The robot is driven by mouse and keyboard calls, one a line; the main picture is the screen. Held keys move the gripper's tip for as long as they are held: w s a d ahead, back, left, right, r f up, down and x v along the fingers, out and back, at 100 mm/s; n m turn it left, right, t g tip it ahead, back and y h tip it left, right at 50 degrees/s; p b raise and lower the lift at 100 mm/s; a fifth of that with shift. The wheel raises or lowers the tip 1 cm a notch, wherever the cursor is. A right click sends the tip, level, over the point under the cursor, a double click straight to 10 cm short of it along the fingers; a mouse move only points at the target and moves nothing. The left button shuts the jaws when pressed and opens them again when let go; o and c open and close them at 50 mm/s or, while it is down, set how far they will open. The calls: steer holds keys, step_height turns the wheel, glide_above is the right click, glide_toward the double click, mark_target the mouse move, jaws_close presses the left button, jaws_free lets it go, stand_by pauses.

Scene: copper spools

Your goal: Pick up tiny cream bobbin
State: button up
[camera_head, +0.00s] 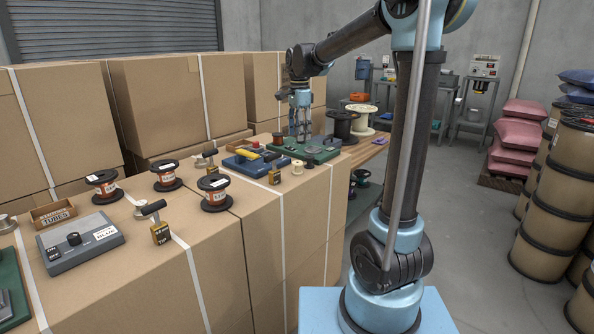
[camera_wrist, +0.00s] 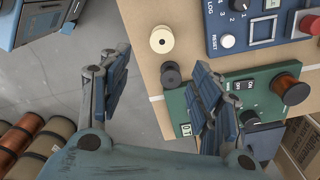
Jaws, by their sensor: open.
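A tiny cream bobbin (camera_head: 297,167) stands on the cardboard box top near its right edge, between the blue and green panels. My gripper (camera_head: 301,138) hangs fingers-down over the green panel, beyond the cream bobbin. In the wrist view my gripper (camera_wrist: 160,58) is open and empty.
The green panel (camera_wrist: 240,93) lies under the right finger, with a copper spool (camera_wrist: 290,89) on it. A blue panel (camera_wrist: 228,62) is close by. Floor drops away beyond the box edge.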

mark_target(298, 162)
step_height(298, 162, down, 8)
steer(key=shift+r, duration=0.1)
steer(key=shift+a+f, duration=0.15)
steer(key=shift+f, duration=1.2)
steer(key=shift+a+f, duration=0.15)
steer(key=shift+f, duration=1.2)
steer(key=c, duration=1.1)
